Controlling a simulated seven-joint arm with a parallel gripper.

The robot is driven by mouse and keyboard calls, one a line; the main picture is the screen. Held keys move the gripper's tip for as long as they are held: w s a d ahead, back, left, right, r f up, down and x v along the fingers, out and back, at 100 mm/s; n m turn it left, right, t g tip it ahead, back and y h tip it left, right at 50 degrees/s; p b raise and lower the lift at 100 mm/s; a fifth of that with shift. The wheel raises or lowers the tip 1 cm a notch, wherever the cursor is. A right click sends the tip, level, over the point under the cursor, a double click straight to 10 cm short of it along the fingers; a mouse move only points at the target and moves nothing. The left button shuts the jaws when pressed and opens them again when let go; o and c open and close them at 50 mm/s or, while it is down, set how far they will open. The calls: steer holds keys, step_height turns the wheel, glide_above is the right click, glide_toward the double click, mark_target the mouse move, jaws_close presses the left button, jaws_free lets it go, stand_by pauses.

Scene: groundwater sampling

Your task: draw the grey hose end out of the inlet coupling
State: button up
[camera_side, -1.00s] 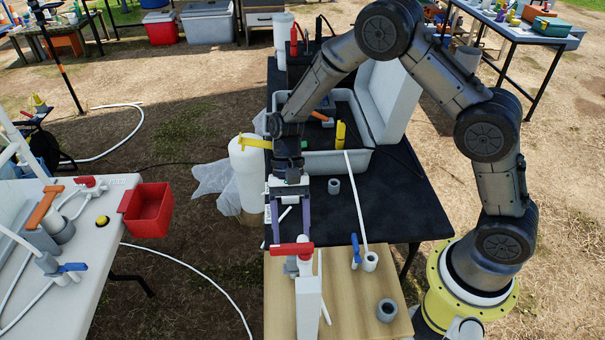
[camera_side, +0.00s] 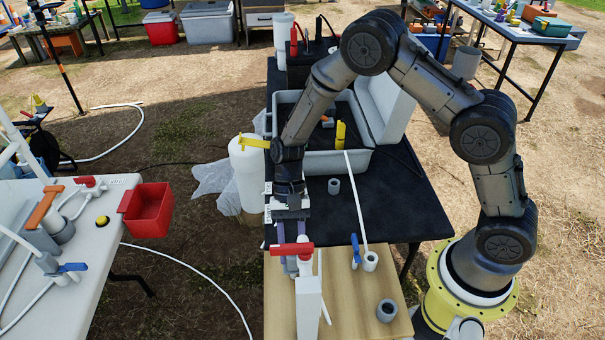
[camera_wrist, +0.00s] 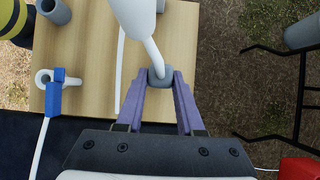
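In the wrist view, a small grey piece (camera_wrist: 160,80), apparently the grey hose end, sits where a curved white tube (camera_wrist: 152,52) meets it. My gripper (camera_wrist: 165,76) has its two purple fingers spread, with the tips on either side of this grey piece. I cannot see contact with both sides. In the side view my gripper (camera_side: 292,263) reaches down behind a red valve handle (camera_side: 290,248) at the back left of the wooden board. The handle and a white upright body (camera_side: 308,305) partly hide the tips. I cannot make out where the inlet coupling begins.
The wooden board (camera_side: 350,305) also carries a blue-handled valve (camera_side: 356,248), a white fitting (camera_side: 370,262) with a tall thin tube, and a grey ring (camera_side: 386,310). A grey cooler (camera_side: 320,163) stands behind on the black table. The board's middle right is clear.

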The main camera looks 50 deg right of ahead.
jaws_close()
steer(key=shift+r, duration=0.15)
steer(key=shift+r, duration=2.35)
